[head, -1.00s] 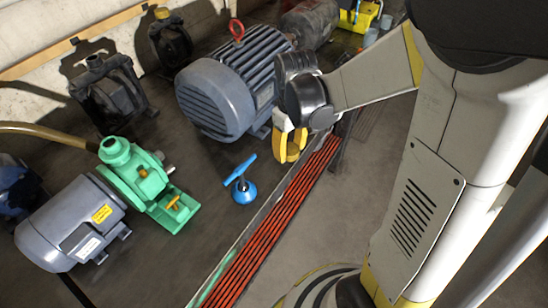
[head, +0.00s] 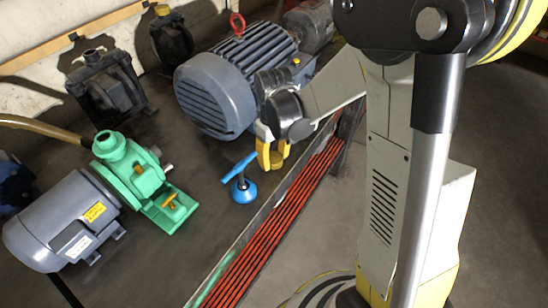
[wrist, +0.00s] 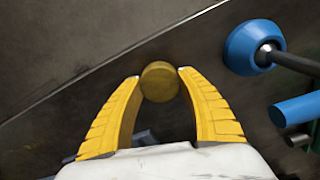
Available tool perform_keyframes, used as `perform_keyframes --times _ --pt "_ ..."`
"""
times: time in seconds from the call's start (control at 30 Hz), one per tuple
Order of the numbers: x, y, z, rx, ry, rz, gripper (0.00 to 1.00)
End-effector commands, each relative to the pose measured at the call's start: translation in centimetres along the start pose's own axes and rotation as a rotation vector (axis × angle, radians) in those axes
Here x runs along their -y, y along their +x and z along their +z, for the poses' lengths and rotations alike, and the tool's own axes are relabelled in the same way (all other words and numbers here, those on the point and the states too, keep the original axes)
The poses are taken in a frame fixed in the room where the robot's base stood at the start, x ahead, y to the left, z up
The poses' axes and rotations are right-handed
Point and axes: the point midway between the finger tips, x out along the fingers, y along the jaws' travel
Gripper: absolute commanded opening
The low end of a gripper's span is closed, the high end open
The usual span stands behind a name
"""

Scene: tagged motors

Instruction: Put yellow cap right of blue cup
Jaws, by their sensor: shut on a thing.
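My gripper (head: 271,160) hangs over the bench near its rail, just right of and above a blue cup-shaped piece (head: 243,191) in the head view. That piece has a dark stem and a blue bar handle (head: 239,167). In the wrist view the blue cup (wrist: 243,50) is at the upper right, apart from my gripper (wrist: 159,82). My yellow fingers are shut on a round yellow cap (wrist: 159,84), held between their tips. In the head view I cannot tell the cap from the fingers.
A large grey-blue motor (head: 215,95) stands behind my gripper. A green pump (head: 130,170) with a grey motor (head: 62,220) is at the left. Orange-red strips (head: 275,225) run along the bench's right edge. Bare dark surface lies around the blue cup.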

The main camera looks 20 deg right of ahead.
Motion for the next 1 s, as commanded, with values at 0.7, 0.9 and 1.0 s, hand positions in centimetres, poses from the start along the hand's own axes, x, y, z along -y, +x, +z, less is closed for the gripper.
perform_keyframes --times 0.7,0.9,1.0 --pt "0.0 -4.2 0.0 0.000 0.000 0.000 0.66" --pt "0.0 -8.8 0.0 0.000 0.000 0.000 0.66" --pt "0.0 -10.4 0.0 0.000 0.000 0.000 0.66"
